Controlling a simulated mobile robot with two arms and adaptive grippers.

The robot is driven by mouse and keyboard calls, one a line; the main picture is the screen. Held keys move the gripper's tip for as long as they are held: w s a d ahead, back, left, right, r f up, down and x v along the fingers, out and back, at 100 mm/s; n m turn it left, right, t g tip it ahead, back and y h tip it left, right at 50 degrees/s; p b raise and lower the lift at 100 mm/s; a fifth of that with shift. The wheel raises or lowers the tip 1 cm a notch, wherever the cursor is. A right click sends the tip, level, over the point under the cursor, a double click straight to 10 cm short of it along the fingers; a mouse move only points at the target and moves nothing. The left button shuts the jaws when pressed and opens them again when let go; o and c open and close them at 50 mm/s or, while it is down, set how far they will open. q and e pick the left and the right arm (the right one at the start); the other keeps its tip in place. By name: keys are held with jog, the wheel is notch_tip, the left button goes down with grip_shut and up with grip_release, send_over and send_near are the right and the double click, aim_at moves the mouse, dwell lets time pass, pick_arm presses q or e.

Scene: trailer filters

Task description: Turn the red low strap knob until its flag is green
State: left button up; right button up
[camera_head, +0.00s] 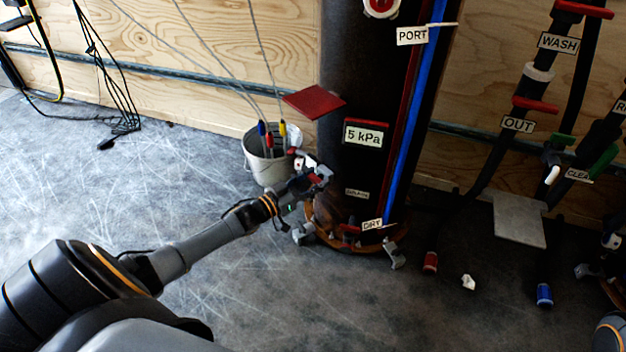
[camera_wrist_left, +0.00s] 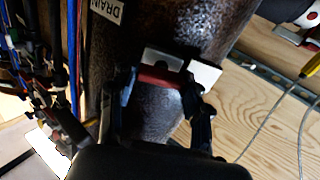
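The low strap knob appears as a red block (camera_wrist_left: 160,77) low on the dark tank (camera_wrist_left: 165,30) in the left wrist view. My left gripper (camera_wrist_left: 160,90) has one finger at each end of it, with no clear gap, so it looks shut on it. Pale plates (camera_wrist_left: 205,75) sit beside and behind the red block. In the head view my left gripper (camera_head: 318,172) is at the left side of the tank (camera_head: 362,80) and hides most of the knob. A red square plate (camera_head: 314,101) juts from the tank above it. I see no green there.
A grey bucket (camera_head: 262,170) with coloured-handled tools stands just behind my left gripper. Clamp feet (camera_head: 396,257) ring the tank base. Hoses with red and green handles hang at the right. A red bottle-like piece (camera_head: 430,262) is on the floor.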

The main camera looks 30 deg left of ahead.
pick_arm(q)
jog(key=o, duration=0.5)
jog(key=shift+c, duration=0.2)
jog(key=v, duration=1.2)
